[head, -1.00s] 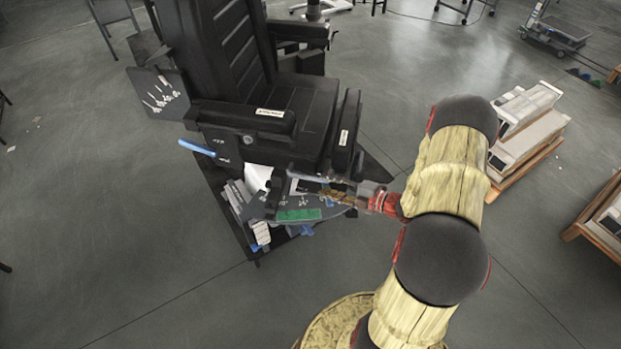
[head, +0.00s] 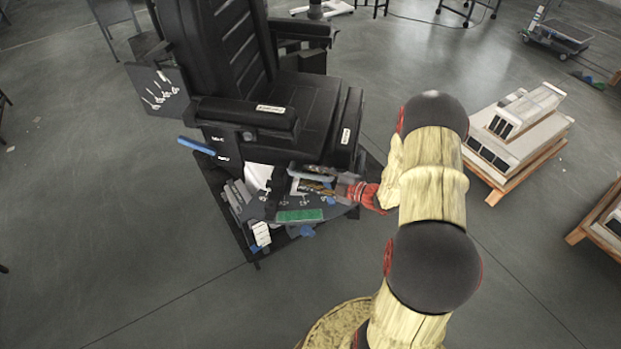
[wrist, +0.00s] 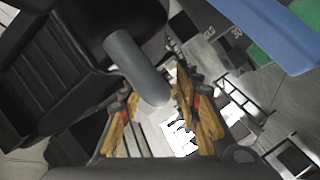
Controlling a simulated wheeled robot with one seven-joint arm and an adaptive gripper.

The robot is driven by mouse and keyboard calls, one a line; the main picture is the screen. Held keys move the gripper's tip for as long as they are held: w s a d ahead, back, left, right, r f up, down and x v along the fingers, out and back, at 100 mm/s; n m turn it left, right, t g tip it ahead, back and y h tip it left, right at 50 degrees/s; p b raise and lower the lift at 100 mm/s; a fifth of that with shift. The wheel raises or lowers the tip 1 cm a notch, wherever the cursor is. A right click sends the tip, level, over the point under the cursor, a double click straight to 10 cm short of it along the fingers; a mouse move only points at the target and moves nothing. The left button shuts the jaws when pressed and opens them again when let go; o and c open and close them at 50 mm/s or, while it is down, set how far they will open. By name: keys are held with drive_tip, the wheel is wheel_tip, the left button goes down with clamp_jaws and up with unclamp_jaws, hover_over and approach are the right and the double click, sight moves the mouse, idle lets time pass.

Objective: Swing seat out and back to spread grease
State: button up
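The black seat (head: 300,105) with a ribbed back and armrests stands left of centre in the head view, above a cluttered dark base (head: 240,240). A grey bar (head: 312,172) sticks out low under the seat's front. It also shows in the wrist view as a rounded grey bar (wrist: 135,65). My gripper (head: 318,189) is low at the seat's front right, close to this bar. In the wrist view the yellow-brown fingers of my gripper (wrist: 160,115) stand apart, with the bar's end between or just above them. Contact cannot be told.
A green board (head: 299,215) lies on the base under the seat. A blue bar (head: 196,146) sticks out at the seat's left side. White model buildings on wooden pallets (head: 515,140) stand at the right. The grey floor in front is clear.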

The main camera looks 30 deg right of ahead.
drive_tip(key=shift+c, duration=1.4)
clamp_jaws()
